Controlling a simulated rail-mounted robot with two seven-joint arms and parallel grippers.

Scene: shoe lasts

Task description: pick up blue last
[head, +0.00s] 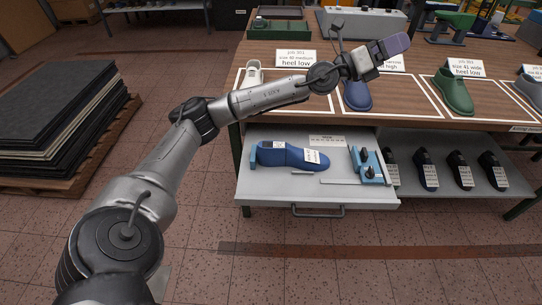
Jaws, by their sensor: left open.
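A blue last (357,96) stands on the wooden table in a white-outlined space, partly hidden behind my left gripper. My left gripper (390,47) is over the table, in front of the card behind the first blue last. It appears above that last in the picture; I cannot tell the gap between them. Its jaws are open and hold nothing visible. My right gripper is not in view.
A white last (253,74) and a green last (454,92) stand in neighbouring spaces with cards. The open drawer (350,200) also holds a blue tool (371,165). Stacked dark sheets (55,110) stand on a pallet left.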

